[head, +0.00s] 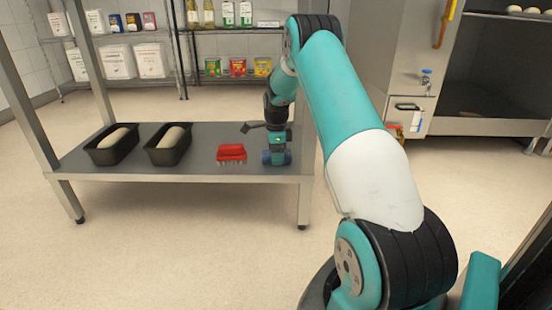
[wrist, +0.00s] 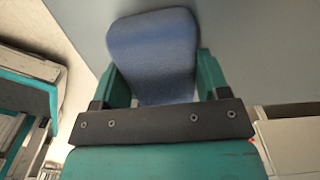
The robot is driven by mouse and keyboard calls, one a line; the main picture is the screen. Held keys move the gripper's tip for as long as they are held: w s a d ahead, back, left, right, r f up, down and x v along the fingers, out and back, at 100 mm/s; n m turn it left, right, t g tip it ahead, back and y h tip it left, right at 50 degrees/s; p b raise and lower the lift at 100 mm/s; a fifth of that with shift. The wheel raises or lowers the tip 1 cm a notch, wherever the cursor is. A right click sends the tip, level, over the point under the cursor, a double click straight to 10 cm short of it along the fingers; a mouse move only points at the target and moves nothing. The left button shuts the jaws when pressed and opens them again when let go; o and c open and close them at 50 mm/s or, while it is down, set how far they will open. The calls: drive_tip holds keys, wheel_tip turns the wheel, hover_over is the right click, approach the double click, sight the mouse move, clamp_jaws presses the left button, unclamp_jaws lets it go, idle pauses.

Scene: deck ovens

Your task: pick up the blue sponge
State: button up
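The blue sponge (wrist: 155,50) fills the space between my gripper's fingers in the wrist view. In the head view the sponge (head: 266,157) is at the right end of the grey table's top (head: 215,136), showing on both sides of a teal finger. My gripper (head: 276,158) points down over it there. In the wrist view my gripper (wrist: 160,72) has one finger on each side of the sponge, close against it. I cannot tell whether the fingers press on it or whether it is clear of the table.
A red brush (head: 231,153) lies just left of the sponge. Two dark loaf pans with dough, a left one (head: 104,157) and a right one (head: 160,157), stand further left. A steel oven (head: 400,60) stands back right. The floor in front is clear.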

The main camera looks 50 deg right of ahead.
drive_tip(key=shift+c, duration=0.8)
wheel_tip(320, 180, up, 20)
drive_tip(key=p, duration=1.2)
drive_tip(key=shift+o, duration=0.5)
